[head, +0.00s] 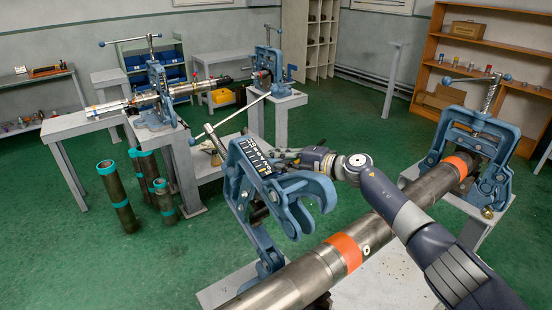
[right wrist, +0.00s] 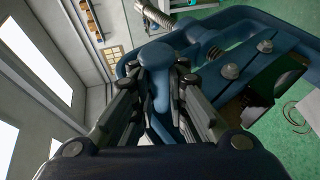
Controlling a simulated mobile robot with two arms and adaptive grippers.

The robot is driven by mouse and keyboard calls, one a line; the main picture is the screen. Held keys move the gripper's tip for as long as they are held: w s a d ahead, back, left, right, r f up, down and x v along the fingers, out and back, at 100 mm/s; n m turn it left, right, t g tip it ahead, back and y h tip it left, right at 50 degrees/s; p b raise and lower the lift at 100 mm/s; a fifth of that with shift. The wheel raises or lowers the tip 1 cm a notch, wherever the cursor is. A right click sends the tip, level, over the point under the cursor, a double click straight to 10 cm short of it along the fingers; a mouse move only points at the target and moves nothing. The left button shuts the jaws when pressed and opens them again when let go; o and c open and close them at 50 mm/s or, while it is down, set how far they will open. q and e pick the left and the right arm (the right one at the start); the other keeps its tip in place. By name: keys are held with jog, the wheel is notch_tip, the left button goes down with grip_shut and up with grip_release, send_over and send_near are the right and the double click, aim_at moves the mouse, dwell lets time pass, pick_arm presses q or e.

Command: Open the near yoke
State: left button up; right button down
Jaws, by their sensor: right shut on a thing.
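The near yoke (head: 236,180) is a blue frame with a screw and T-handle on the near pipe vise. It leans over to the left, swung away from the steel pipe (head: 305,272), which has orange bands. A curved blue hook-shaped part (head: 318,188) shows at its right side. My right gripper (head: 285,157) is at the upper part of the yoke. In the right wrist view my right gripper (right wrist: 165,95) is shut on a rounded blue piece of the yoke (right wrist: 157,54). The fingers partly hide this piece. My left gripper is not in view.
Another blue vise (head: 485,130) stands upright around the pipe's far end at right. Dark pipes with teal bands (head: 118,195) stand on the green floor at left. A wooden shelf (head: 490,60) is at the back right.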

jog(key=shift+w+r, duration=0.1)
jog(key=shift+r, duration=0.05)
jog(key=c, duration=1.6)
grip_release()
jog(key=shift+o, duration=0.2)
jog(key=shift+d, duration=0.15)
jog(key=v, duration=1.1)
jog(key=shift+s+d, duration=0.2)
jog(key=shift+s, duration=0.15)
